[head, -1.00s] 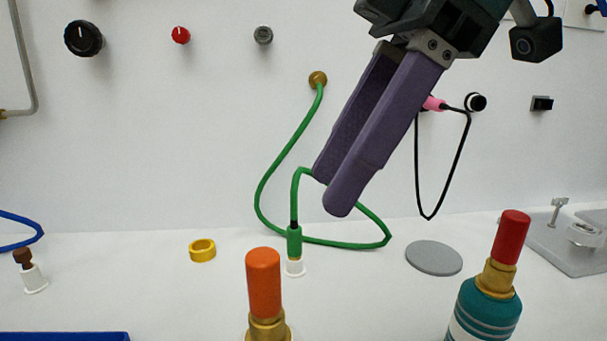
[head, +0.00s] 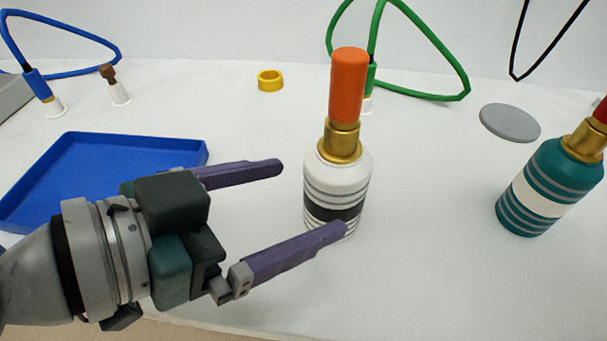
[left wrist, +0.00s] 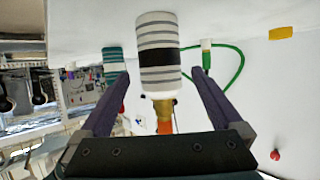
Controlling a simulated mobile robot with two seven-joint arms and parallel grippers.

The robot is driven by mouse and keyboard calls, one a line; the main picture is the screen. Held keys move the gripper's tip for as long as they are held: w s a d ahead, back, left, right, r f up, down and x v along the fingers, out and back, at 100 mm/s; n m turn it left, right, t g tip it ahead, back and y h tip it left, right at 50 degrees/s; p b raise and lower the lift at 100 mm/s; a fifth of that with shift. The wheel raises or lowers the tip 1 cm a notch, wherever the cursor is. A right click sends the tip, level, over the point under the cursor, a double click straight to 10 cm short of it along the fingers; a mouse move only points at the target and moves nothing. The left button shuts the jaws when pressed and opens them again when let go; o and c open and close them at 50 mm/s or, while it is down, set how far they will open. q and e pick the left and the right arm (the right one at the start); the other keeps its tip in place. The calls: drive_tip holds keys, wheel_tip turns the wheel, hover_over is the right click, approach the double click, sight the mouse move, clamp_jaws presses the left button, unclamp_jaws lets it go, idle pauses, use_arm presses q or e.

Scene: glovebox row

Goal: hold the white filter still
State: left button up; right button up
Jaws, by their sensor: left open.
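The white filter (head: 336,176) is a white cylinder with grey rings, a black band, a brass neck and an orange top. It stands upright on the white bench. My left gripper (head: 312,198) comes in from the left and is open, with its purple fingers pointing at the filter. One fingertip lies left of the filter and the other overlaps its lower front. In the left wrist view the filter (left wrist: 160,50) appears inverted, between the two fingers (left wrist: 157,76). I cannot tell whether either finger touches it. My right gripper is not in view.
A teal filter with a red top (head: 550,185) stands at right. A blue tray (head: 100,145) lies behind my left gripper. A grey disc (head: 510,122), a yellow ring (head: 270,80) and a green hose (head: 425,95) are farther back. The bench between the two filters is clear.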

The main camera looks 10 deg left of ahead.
use_arm(q)
drive_tip(key=x, duration=0.9)
drive_tip(key=shift+w+d, duration=0.25)
drive_tip(key=shift+d, duration=0.05)
drive_tip(key=c, duration=1.5)
